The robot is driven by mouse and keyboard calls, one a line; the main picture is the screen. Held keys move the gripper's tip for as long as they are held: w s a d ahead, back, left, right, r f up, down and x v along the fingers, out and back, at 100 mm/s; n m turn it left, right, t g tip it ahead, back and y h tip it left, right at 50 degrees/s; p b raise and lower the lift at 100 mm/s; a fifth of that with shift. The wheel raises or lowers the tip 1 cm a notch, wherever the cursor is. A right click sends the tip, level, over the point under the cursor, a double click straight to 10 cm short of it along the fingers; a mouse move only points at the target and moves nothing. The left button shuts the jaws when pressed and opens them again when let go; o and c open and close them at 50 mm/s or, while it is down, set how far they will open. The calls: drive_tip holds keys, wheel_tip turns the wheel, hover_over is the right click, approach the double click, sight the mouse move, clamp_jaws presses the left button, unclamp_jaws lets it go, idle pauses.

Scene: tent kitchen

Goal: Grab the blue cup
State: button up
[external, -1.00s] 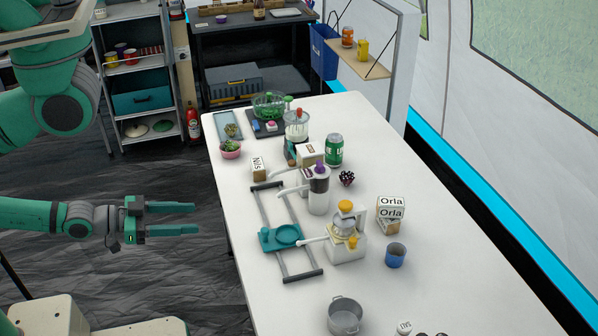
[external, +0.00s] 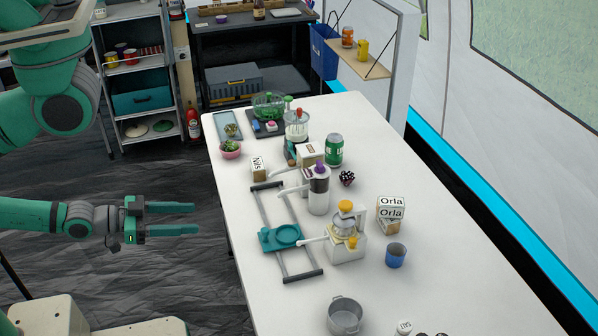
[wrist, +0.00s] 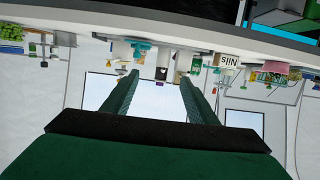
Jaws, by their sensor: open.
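The blue cup (external: 396,255) stands upright on the white table, right of the juicer and below the Orla boxes in the external view. I cannot make it out in the wrist view. My gripper (external: 197,219) is open and empty, off the left side of the table, with its two green fingers pointing right toward it. The wrist view shows the two fingers (wrist: 158,92) spread apart with nothing between them. The juicer and other things on the table lie between my gripper and the cup.
A Nils box (external: 258,167) stands near the left edge. The table around the cup's right side is clear.

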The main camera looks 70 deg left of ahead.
drive_tip(key=shift+o, duration=0.9)
